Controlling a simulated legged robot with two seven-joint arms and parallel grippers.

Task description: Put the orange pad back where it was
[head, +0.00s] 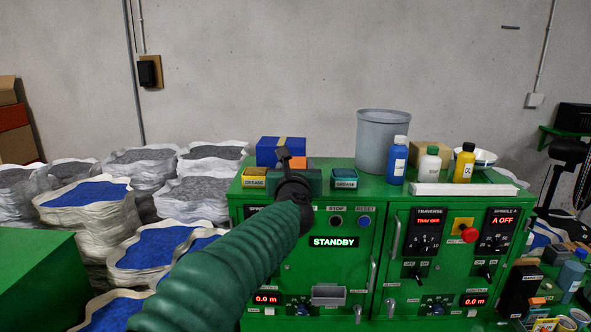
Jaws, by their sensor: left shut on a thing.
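My left gripper (285,160) reaches in at the top front edge of the green machine cabinet. Its dark fingers are shut at the orange pad (299,162), and only a small orange patch shows beside them. The wrist hides most of the pad, and I cannot tell whether it touches the cabinet top. A yellow-topped pad (255,176) labelled GREASE sits to the left. A teal-topped pad (345,178), also labelled GREASE, sits to the right. My right gripper is not in view.
A blue box (268,150) stands behind the gripper. A grey bucket (381,140), a blue bottle (397,160), a white bottle (429,164) and a yellow bottle (464,163) stand to the right. The cabinet front (345,272) carries switches and displays. Stacked sacks (95,215) are at left.

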